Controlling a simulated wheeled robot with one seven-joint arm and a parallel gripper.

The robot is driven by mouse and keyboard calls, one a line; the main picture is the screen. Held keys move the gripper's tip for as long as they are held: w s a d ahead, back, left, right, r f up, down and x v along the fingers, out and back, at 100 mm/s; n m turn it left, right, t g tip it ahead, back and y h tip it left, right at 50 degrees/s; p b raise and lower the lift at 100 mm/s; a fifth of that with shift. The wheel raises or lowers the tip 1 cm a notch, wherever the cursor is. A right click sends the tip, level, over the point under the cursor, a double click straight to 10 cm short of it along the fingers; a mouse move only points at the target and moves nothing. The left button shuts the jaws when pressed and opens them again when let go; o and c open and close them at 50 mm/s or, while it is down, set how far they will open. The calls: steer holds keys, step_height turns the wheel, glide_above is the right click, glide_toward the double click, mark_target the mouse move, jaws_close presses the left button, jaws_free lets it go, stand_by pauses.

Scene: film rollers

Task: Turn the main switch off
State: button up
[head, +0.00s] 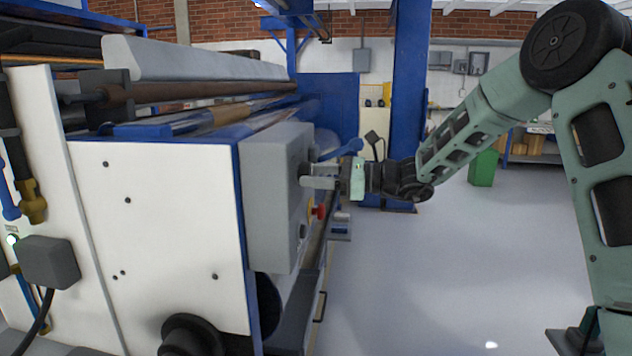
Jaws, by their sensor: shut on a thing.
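The grey control box (280,195) is mounted on the end of the film roller machine, with its control face turned to the right. My gripper (308,176) reaches in from the right to the upper part of that face. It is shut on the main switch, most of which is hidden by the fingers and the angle. A red button (319,211) on a yellow base sits lower on the same face, below my gripper. A dark round control (302,232) is lower still, seen edge-on.
The machine's white end panel (150,230) fills the left. A blue column (410,90) stands behind my wrist. A green bin (483,168) is farther back.

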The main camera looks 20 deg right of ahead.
steer(key=n+b, duration=1.2)
steer(key=b, duration=0.7)
steer(key=shift+d+f+n+b, duration=0.1)
steer(key=shift+n+b, duration=0.2)
steer(key=o, duration=1)
steer(key=shift+d, duration=0.1)
steer(key=v, duration=1.7)
steer(key=shift+s+d, duration=0.1)
